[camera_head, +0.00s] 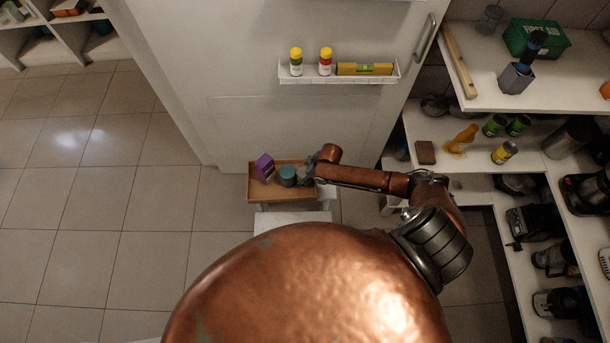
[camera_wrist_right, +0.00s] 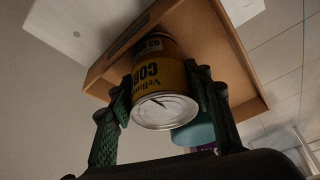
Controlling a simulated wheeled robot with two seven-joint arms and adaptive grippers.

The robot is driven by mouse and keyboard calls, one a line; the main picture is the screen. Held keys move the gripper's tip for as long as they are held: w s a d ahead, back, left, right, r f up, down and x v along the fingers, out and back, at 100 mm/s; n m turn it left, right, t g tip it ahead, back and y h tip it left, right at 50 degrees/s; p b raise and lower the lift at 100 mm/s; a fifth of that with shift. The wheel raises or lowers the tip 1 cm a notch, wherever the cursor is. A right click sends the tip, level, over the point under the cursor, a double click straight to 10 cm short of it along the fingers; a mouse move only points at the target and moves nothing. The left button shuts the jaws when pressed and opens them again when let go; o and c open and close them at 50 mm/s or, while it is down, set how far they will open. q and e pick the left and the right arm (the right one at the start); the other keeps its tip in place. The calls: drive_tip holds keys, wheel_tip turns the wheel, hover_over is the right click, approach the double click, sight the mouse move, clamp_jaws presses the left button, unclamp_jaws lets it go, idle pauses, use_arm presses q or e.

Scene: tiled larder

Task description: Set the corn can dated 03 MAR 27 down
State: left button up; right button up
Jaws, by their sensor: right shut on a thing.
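My right gripper (camera_head: 307,174) is over the right part of a wooden tray (camera_head: 265,197) in the head view. In the right wrist view its green fingers (camera_wrist_right: 160,85) are shut on the sides of a yellow corn can (camera_wrist_right: 158,76). The can's silver end faces the camera; its other end is towards the tray (camera_wrist_right: 236,62). I cannot tell whether it touches the tray floor. In the head view the gripper hides the can. My left gripper is not in view.
A teal can (camera_head: 288,176) and a purple box (camera_head: 264,167) stand in the tray, left of the gripper. A white door with a rack (camera_head: 338,80) is behind. Shelves at right hold green cans (camera_head: 495,125) and a yellow can (camera_head: 504,152). Floor at left is clear.

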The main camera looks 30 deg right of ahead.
idle(0.3)
drive_tip(key=o, duration=1.4)
drive_tip(key=shift+f, duration=0.15)
drive_tip(key=shift+o, duration=0.2)
drive_tip(key=p+v, duration=0.3)
drive_tip(key=v, duration=0.9)
